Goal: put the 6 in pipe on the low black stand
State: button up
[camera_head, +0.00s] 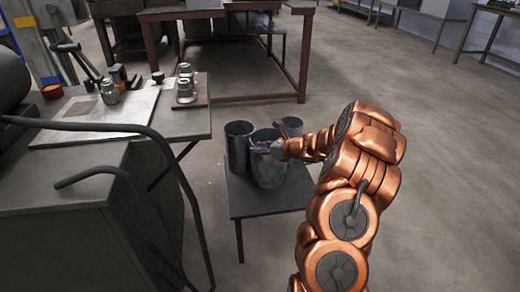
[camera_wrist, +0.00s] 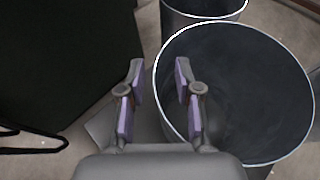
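The low black stand (camera_head: 260,203) stands on the floor at the centre of the head view. Grey metal pipes stand upright on it: one at the left (camera_head: 238,150) and a wide one (camera_head: 267,172) beside it. I cannot read which is the 6 in pipe. My gripper (camera_head: 268,146) is at the wide pipe's rim. In the wrist view my gripper (camera_wrist: 158,82) has its purple-padded fingers apart, one outside and one inside the near wall of the wide pipe (camera_wrist: 245,85). A gap shows between the pads and the wall. Another pipe's rim (camera_wrist: 205,14) shows behind.
A workbench (camera_head: 180,125) with a metal sheet and several small metal parts stands at the left, with curved black bars in front. A brown-framed table (camera_head: 240,98) stands behind the stand. The floor (camera_head: 440,150) at the right is clear.

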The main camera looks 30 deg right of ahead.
jog(key=p+v, duration=0.3)
jog(key=v, duration=0.9)
jog(key=shift+s, duration=0.1)
